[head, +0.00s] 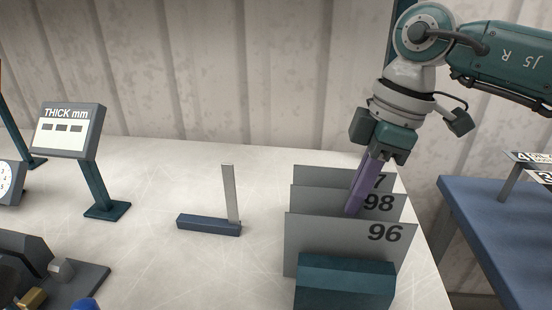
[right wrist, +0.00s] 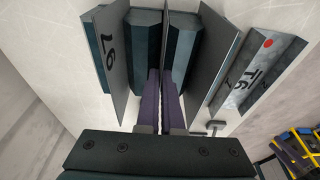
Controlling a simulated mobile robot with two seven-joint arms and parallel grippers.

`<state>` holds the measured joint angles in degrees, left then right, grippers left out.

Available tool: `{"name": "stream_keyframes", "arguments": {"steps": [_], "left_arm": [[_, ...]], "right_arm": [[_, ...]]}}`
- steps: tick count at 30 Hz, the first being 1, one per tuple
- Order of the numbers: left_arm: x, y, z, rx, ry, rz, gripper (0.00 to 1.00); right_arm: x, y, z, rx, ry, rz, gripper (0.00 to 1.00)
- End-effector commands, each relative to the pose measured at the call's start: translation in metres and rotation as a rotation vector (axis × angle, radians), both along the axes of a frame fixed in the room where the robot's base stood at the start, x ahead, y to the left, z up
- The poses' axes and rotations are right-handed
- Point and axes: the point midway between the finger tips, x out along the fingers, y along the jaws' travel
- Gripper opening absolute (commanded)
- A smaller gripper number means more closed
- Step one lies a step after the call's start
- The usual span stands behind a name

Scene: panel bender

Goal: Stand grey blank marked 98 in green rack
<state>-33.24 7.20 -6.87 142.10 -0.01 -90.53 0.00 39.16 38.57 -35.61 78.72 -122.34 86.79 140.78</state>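The grey blank marked 98 (head: 315,199) stands upright in the green rack (head: 345,282), between the blank marked 96 (head: 330,240) in front and another blank (head: 318,174) behind, whose label ends in 7. My right gripper (head: 354,207) points down at the 98 blank with its purple fingers. In the right wrist view the fingers (right wrist: 161,92) lie close on both faces of the middle blank (right wrist: 166,35), seen edge-on, and look shut on it. The blank marked 97 (right wrist: 108,60) is left of them. The lower part of the 98 blank is hidden. My left gripper is not in view.
A dark blue block with an upright grey strip (head: 230,195) stands mid-table. A THICK mm display (head: 68,131) is at the left, above a dark fixture (head: 85,278). A blue table (head: 480,225) is at the right. The table's middle is mostly clear.

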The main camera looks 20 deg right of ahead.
Motion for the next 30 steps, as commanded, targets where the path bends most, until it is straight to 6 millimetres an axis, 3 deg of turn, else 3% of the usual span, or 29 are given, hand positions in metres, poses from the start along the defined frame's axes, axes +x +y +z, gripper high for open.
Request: {"name": "stream_keyframes", "arguments": {"steps": [3,12,22,30], "left_arm": [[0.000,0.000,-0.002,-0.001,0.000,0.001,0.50],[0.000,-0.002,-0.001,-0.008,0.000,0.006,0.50],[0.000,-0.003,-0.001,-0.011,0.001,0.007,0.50],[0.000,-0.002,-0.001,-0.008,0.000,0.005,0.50]], "right_arm": [[0.000,0.000,-0.003,0.001,-0.001,0.000,0.00],[0.000,0.000,-0.002,0.000,0.000,0.000,0.37],[0.000,-0.001,0.002,-0.001,-0.001,0.000,0.38],[-0.005,-0.010,0.050,-0.002,-0.006,0.001,0.38]]}}
